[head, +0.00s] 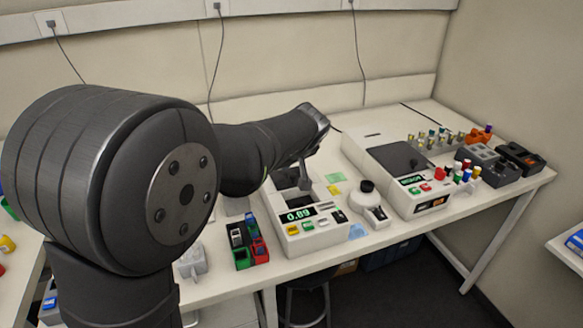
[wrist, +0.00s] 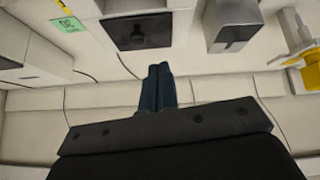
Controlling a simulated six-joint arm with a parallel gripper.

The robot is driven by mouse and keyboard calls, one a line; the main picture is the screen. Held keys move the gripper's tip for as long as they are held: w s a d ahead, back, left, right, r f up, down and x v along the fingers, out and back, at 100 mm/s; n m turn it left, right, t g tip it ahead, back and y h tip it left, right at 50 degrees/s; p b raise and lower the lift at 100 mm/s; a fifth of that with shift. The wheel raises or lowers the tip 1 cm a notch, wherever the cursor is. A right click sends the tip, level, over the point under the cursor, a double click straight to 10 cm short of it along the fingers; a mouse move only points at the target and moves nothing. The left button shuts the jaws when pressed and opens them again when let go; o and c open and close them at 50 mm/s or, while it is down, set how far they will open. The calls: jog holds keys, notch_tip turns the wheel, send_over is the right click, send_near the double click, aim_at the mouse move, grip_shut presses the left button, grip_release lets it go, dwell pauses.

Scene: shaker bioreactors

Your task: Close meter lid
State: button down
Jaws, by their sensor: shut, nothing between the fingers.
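The meter (head: 300,238) is a white box on the bench in the head view, with a display reading 0.89 and coloured buttons. In the head view my arm's end is above the meter's rear; the fingertips are unclear.
A second white device (head: 405,203) stands to the right, with a small round-topped instrument (head: 368,190) between. Coloured tube racks (head: 248,245) are left of the meter. A grey box (wrist: 232,28) and a yellow stand (wrist: 302,55) show in the wrist view.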

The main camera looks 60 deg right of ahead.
jog(key=d+r+m+h, duration=0.2)
jog(key=d+m, duration=0.1)
jog(key=m, duration=0.1)
send_over(289, 172)
notch_tip(289, 172, down, 7)
jog(key=shift+d+f, duration=0.1)
jog(key=shift+s+a, duration=0.9)
jog(key=shift+a, duration=0.2)
jog(key=shift+s+a+f, duration=0.15)
jog(key=shift+s+a, duration=0.2)
jog(key=shift+a, duration=0.2)
jog(key=s+a, duration=0.5)
jog(key=shift+s+a, duration=0.35)
jog(key=shift+s, duration=0.05)
jog(key=shift+s+a+f, duration=0.1)
jog(key=shift+s+a, duration=0.2)
jog(key=shift+a, duration=0.05)
